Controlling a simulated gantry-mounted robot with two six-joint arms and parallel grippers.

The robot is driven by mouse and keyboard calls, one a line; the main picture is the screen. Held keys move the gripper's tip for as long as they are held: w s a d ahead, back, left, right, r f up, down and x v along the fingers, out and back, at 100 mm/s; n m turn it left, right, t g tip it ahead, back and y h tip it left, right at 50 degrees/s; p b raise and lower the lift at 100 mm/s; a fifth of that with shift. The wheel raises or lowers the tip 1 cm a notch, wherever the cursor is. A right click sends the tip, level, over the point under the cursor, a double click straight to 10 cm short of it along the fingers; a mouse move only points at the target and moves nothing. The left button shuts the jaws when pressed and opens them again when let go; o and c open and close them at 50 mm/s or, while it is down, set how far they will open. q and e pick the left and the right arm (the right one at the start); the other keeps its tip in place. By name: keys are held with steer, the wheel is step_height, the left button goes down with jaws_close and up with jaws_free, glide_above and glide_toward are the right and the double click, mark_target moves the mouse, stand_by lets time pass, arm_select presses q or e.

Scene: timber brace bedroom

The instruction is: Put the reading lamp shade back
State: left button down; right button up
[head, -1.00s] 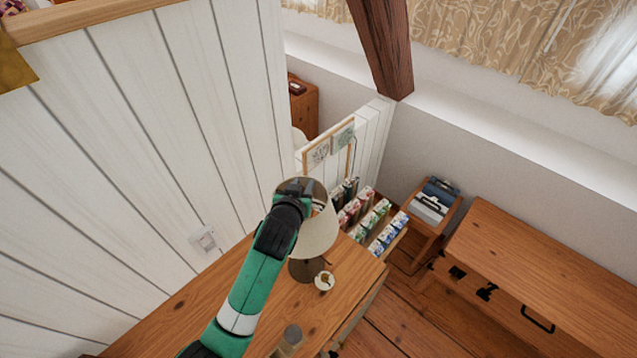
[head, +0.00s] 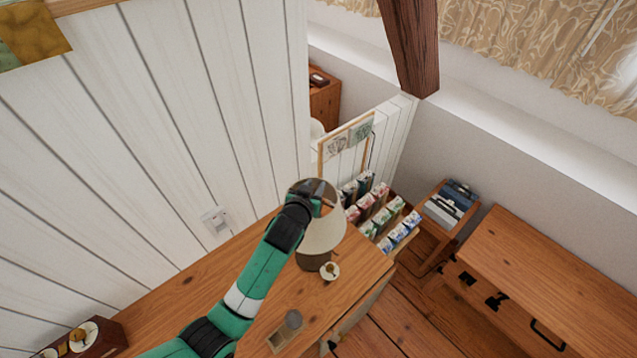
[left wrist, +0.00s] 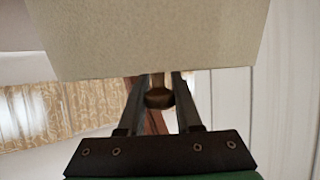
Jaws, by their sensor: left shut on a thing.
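The lamp shade (head: 325,232) is a beige cone in the middle of the head view. It is above the dark lamp base (head: 314,262) on the wooden dresser top, and hides most of the base. My left gripper (head: 318,190) is shut at the shade's upper rim. In the left wrist view the shade (left wrist: 150,40) fills the top, and my gripper's fingers (left wrist: 158,105) run up behind its edge. A round brown knob-like part (left wrist: 159,97) shows between the fingers. Whether the shade rests on the base cannot be told. My right gripper is not in view.
The panelled wall (head: 130,150) stands close behind. A book rack (head: 378,212) stands beyond the lamp.

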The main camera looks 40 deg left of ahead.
arm_select(q)
steer(key=shift+f+b, duration=1.45)
steer(key=shift+f, duration=0.65)
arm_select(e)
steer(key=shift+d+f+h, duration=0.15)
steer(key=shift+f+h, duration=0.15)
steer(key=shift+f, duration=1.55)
arm_select(q)
steer(key=c, duration=0.5)
jaws_free()
